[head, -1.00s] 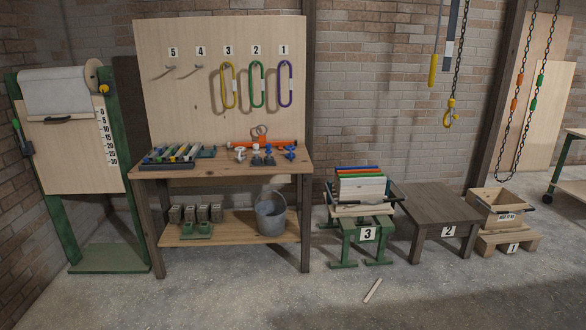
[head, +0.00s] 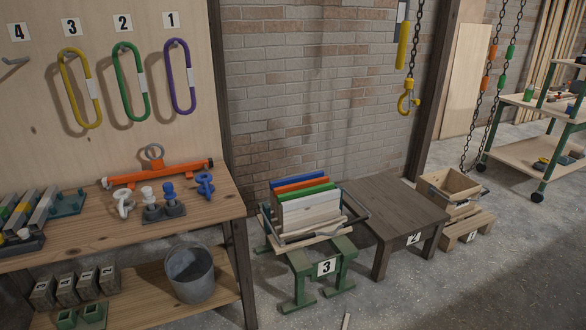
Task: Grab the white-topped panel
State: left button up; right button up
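Several upright panels stand side by side in a tray (head: 292,240) on the green stand marked 3. From back to front their tops are blue (head: 297,177), orange (head: 300,185), green (head: 306,192) and pale. The pale, whitish-topped panel (head: 309,206) is at the front, and its broad pale face shows above the tray. I cannot clearly tell whether the pale part is one panel or more. Neither of my grippers is in view.
A workbench (head: 75,225) with an orange lifting beam (head: 160,174) and shackles stands at the left, a bucket (head: 190,275) on its lower shelf. A dark table (head: 385,208) marked 2 stands right of the stand. A hook (head: 408,103) hangs behind. Floor in front is mostly clear.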

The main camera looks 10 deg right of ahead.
aim_at(302, 212)
jog(key=i+l+z, duration=0.15)
jog(key=i, duration=0.35)
jog(key=i+l+z, duration=0.15)
jog(key=i, duration=0.35)
jog(key=l, duration=0.1)
